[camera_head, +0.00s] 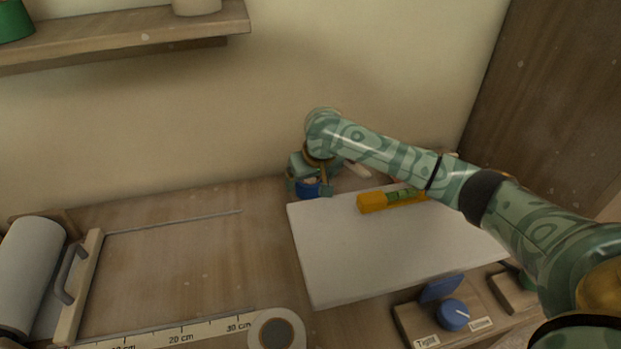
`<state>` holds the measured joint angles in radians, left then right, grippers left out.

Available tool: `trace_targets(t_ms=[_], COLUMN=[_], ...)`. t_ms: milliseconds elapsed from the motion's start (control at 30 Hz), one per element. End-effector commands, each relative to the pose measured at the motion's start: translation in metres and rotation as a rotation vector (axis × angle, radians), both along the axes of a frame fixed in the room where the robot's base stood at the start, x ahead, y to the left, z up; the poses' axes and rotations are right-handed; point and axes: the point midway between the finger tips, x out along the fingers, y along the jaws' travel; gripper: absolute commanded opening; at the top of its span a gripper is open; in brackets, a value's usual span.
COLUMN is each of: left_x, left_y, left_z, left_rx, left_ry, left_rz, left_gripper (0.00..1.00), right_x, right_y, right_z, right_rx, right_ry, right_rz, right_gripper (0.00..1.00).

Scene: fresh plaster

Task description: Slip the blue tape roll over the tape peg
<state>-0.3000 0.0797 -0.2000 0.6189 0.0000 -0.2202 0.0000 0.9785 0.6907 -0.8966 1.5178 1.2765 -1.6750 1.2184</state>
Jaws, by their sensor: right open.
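The blue tape roll (309,190) sits low at the back of the wooden worktop, just left of the white board's far corner. My right gripper (308,183) is open and points down over the roll, with a finger on either side of it. I cannot tell whether the fingers touch the roll. The tape peg cannot be made out; it may be hidden by the roll or the gripper. My left gripper is not in view.
A white board (345,260) carries an orange level (392,200). A pale roll (277,331) lies at the front by a ruler (180,334). A handled wooden bar (82,285) and a large white roll (28,270) stand left. A blue knob (454,315) is front right. A shelf (130,35) hangs above.

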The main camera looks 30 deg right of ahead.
Motion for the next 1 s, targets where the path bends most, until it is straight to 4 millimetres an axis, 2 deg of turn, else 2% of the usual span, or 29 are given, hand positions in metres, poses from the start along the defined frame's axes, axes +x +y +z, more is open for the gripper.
trace_targets(t_ms=[33, 200, 433, 600, 1000], left_x=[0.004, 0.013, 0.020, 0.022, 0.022], left_y=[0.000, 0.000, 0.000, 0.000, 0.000], left_z=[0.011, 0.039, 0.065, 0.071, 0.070], left_rx=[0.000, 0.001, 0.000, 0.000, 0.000], left_ry=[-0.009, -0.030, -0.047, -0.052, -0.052], left_rz=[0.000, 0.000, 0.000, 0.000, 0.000], left_gripper=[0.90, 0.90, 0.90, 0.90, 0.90], right_x=[-0.003, -0.018, -0.036, -0.042, -0.043], right_y=[0.000, 0.002, 0.004, 0.005, 0.006], right_z=[0.017, 0.058, 0.098, 0.108, 0.107], right_rx=[0.000, 0.001, 0.002, 0.002, 0.002], right_ry=[-0.007, -0.009, -0.007, -0.003, -0.002], right_rz=[0.000, 0.000, 0.000, 0.000, -0.001], right_gripper=[0.87, 0.87, 0.87, 0.87, 0.87])
